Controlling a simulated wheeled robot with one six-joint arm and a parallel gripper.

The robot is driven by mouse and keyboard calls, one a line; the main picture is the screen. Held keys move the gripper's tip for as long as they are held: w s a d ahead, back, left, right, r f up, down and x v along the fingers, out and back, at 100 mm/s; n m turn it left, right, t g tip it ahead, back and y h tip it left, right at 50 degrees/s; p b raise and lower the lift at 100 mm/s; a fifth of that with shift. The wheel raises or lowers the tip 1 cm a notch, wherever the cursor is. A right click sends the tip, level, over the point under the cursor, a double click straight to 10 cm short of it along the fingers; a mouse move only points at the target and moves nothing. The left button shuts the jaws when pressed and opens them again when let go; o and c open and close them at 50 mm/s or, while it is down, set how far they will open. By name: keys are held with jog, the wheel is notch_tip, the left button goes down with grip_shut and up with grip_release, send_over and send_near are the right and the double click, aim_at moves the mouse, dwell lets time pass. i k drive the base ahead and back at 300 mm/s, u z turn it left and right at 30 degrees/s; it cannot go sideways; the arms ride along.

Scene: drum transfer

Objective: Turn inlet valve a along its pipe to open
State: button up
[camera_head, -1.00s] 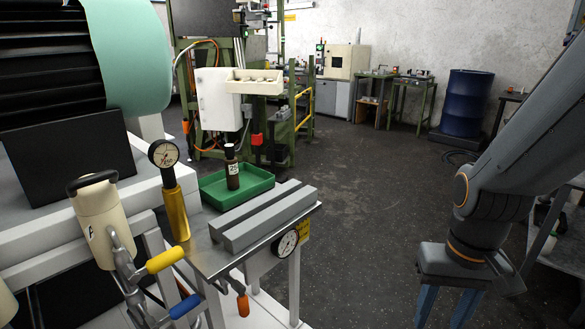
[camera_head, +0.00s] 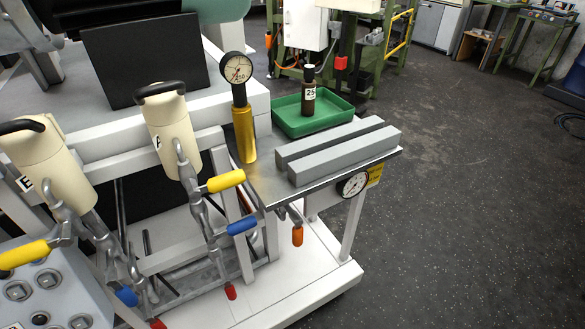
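A cream canister (camera_head: 175,138) with a black top handle and a label that reads as A stands left of centre. Grey pipework below it carries a yellow valve handle (camera_head: 226,181), a blue valve handle (camera_head: 242,225) and a red handle (camera_head: 231,291). The yellow and blue handles stick out sideways to the right, rising slightly. No label shows which of them is inlet valve a. My gripper and arm are out of view.
A second canister (camera_head: 52,172), marked E, stands at left with its own yellow handle (camera_head: 24,254). A gauge on a gold cylinder (camera_head: 244,135), a green tray (camera_head: 330,120) with a brown bottle (camera_head: 309,96), and grey bars (camera_head: 345,158) are nearby. Floor at right is clear.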

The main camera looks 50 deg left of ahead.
aim_at(236, 228)
jog(key=z, duration=0.65)
jog(key=k, duration=0.45)
jog(key=u, duration=2.85)
